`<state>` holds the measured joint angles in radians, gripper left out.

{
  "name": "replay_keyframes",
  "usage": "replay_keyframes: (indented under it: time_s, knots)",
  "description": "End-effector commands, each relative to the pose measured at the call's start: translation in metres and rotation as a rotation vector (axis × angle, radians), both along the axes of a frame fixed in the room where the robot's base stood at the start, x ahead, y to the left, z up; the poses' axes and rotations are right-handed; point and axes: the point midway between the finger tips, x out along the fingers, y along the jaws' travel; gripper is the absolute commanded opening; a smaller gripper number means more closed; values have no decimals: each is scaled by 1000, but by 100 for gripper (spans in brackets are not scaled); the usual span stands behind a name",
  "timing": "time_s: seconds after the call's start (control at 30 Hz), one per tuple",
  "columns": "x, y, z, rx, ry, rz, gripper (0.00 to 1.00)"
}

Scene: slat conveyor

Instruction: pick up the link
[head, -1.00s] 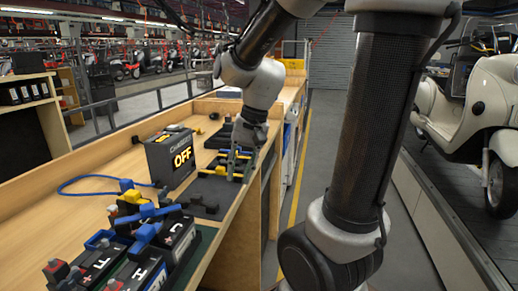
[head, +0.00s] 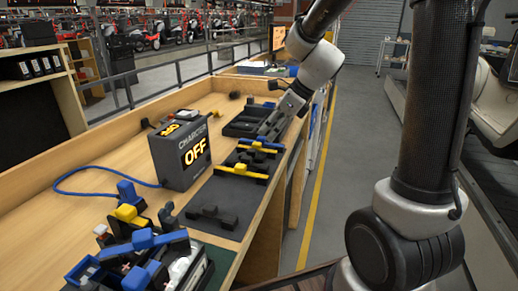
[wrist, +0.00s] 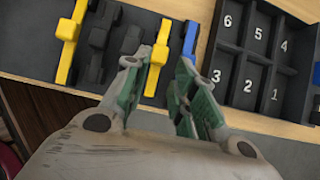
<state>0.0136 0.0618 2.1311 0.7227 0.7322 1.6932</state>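Several bar-shaped links with raised blocks lie on a dark mat (head: 225,190) along the bench's right side. A yellow link (head: 242,173) lies nearest the middle, with black, yellow and blue ones close behind. A separate black link (head: 212,217) lies nearer me. In the wrist view one yellow link (wrist: 70,45) is at left. Another yellow link (wrist: 160,45) and a blue link (wrist: 190,32) lie by my fingertips. My gripper (head: 268,130) is above the far links. Its green-padded fingers (wrist: 162,65) are apart, with nothing visibly held. The pictures do not show which link is meant.
A black numbered tray (wrist: 237,95) lies beside the links; it also shows in the head view (head: 242,123). A charger box reading OFF (head: 182,148) stands left of the mat with a blue cable. The bench's left surface is mostly clear.

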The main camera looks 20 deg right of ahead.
Motion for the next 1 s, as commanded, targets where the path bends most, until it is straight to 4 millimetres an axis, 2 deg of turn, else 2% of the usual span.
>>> replay_keyframes:
  time_s: [0.4, 0.7, 0.83, 1.0]
  knots:
    - [18, 27, -49, -2, 1, 4, 27]
    - [21, 30, -55, -2, -1, 3, 27]
    - [21, 30, -55, -2, -1, 3, 5]
    - [21, 30, -55, -2, -1, 3, 2]
